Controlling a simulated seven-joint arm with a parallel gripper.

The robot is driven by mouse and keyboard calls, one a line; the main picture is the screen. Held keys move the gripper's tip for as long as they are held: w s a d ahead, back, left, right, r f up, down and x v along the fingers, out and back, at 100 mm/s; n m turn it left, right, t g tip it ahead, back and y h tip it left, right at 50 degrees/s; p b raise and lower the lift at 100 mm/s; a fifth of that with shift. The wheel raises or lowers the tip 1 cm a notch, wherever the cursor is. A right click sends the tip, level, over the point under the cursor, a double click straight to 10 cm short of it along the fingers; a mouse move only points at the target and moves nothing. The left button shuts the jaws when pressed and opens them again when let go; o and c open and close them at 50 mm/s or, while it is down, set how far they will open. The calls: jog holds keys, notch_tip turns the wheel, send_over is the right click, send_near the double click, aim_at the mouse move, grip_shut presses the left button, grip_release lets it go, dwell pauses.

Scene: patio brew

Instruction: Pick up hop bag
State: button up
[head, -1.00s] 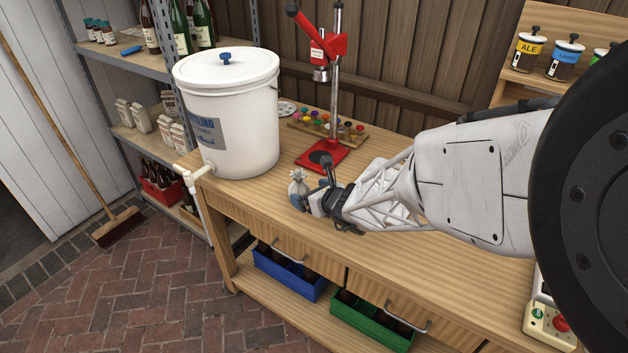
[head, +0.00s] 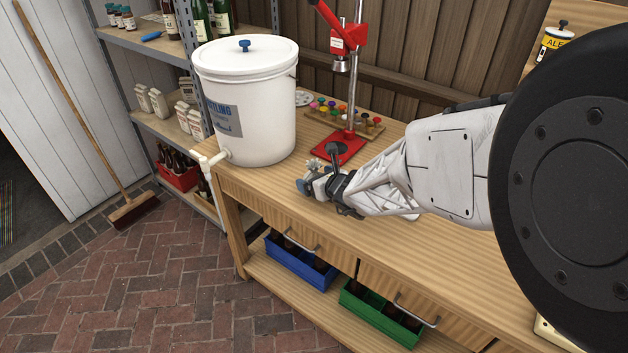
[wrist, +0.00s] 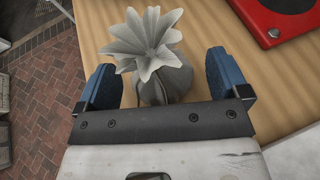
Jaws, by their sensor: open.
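The hop bag (wrist: 150,60) is a pale grey cloth bag with a flared, pleated top, standing on the wooden workbench (head: 390,240). In the wrist view it sits between the two blue fingers of my gripper (wrist: 162,82). A gap shows on each side of the bag, wider at the right finger. The bag's lower part is hidden behind my gripper's dark front plate. In the head view my gripper (head: 311,182) is low over the bench, and only a bit of the bag's top (head: 316,164) shows beside it.
A white bucket (head: 262,125) with a spigot stands left of my gripper. A red bottle capper (head: 340,147) stands just behind, and also shows in the wrist view (wrist: 285,18). A rack of coloured caps (head: 345,120) lies farther back.

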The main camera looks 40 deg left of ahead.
aim_at(314, 169)
jog(key=shift+w+a+f, duration=0.15)
jog(key=shift+a+f, duration=0.1)
jog(key=shift+a, duration=0.35)
jog(key=c, duration=1)
jog(key=shift+o, duration=0.2)
jog(key=shift+r, duration=0.15)
jog(key=shift+r, duration=1.55)
jog(key=s+d, duration=0.3)
jog(key=d, duration=0.1)
jog(key=s+d+r, duration=0.1)
jog(key=s+d, duration=0.6)
jog(key=d, duration=0.1)
jog(key=shift+s+d+r, duration=0.15)
jog(key=shift+r, duration=0.15)
